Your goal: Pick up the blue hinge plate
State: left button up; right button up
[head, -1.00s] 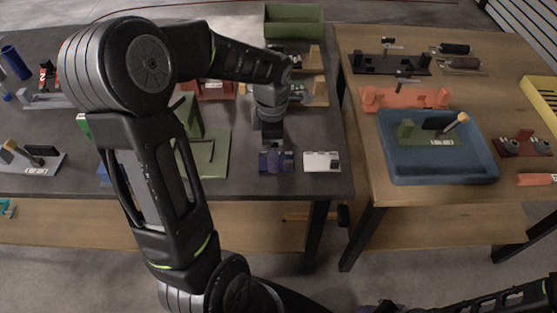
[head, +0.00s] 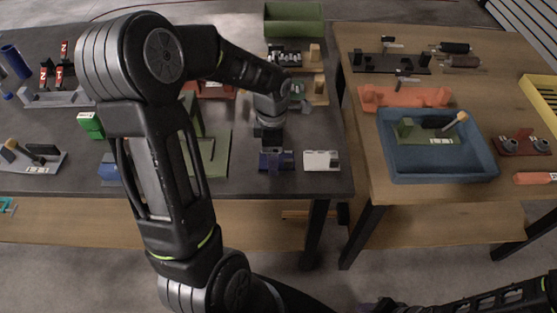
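A small dark-blue piece (head: 277,161), which looks like the blue hinge plate, lies near the front edge of the dark table. A white plate (head: 321,160) lies just right of it. My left gripper (head: 270,143) points down just behind the blue piece, close to its back edge. Its fingertips are dark and small, so I cannot tell whether they are open or touching the piece. My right arm enters low at the right, and its gripper fingers do not show.
A green fixture (head: 217,155) stands left of the gripper. Another blue object (head: 109,170) is partly hidden by my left arm. Behind are a tan-and-grey fixture (head: 316,88) and a green bin (head: 293,20). A blue tray (head: 440,178) sits on the wooden table at right.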

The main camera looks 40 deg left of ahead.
pick_arm(q)
jog(key=c, duration=1.4)
notch_tip(320, 180, up, 10)
jog(key=shift+r+b, duration=0.1)
jog(key=shift+b, duration=0.45)
